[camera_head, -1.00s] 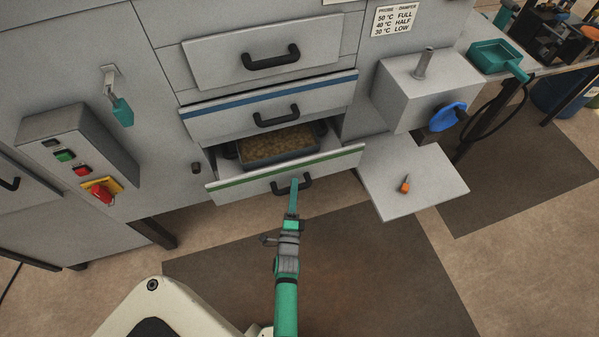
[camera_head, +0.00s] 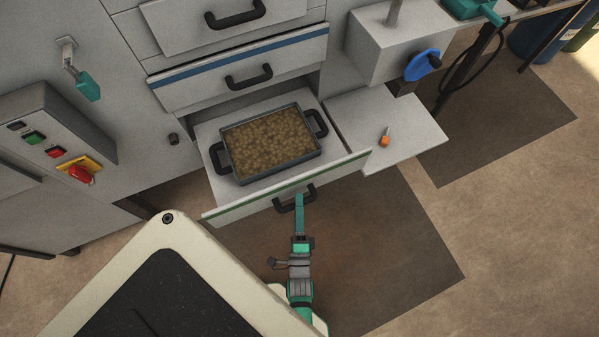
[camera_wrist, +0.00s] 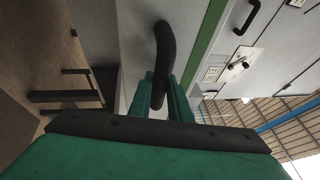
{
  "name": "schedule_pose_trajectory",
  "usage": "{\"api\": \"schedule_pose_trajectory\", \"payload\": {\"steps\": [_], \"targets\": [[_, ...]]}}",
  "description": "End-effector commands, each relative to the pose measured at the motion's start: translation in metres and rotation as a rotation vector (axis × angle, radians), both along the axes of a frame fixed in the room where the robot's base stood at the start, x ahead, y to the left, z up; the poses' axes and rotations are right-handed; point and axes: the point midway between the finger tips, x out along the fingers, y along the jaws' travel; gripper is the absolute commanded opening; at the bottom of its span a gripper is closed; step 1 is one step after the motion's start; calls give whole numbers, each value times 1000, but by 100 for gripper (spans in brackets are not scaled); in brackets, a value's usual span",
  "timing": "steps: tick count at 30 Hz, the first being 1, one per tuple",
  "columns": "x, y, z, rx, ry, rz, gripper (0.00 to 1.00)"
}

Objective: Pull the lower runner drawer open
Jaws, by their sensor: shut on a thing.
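The lower runner drawer (camera_head: 250,205) has a white front with a green stripe along its top edge. It stands well out from the cabinet in the head view. A dark tray with two handles (camera_head: 228,166), filled with brown granular stuff, sits inside it. My gripper (camera_head: 299,204) is shut on the black drawer handle (camera_head: 282,207) at the middle of the front. In the wrist view the handle (camera_wrist: 165,50) passes between the teal fingers of my gripper (camera_wrist: 161,98). The green stripe (camera_wrist: 205,45) shows beside it.
To the right, a flat white shelf (camera_head: 410,140) carries a small orange-handled tool (camera_head: 384,138), close to the drawer's right end. A control box (camera_head: 50,140) is at left. Floor in front is open.

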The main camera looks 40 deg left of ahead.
Motion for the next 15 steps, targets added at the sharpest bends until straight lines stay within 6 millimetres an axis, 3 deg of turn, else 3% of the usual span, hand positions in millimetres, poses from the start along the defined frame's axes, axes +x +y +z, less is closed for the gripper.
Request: {"api": "schedule_pose_trajectory", "payload": {"steps": [1,13,14,15], "targets": [[-7,4,-1,-1,2,15,0],[-8,3,-1,-1,1,18,0],[-8,3,-1,-1,1,18,19],[-8,3,-1,-1,1,17,29]]}}
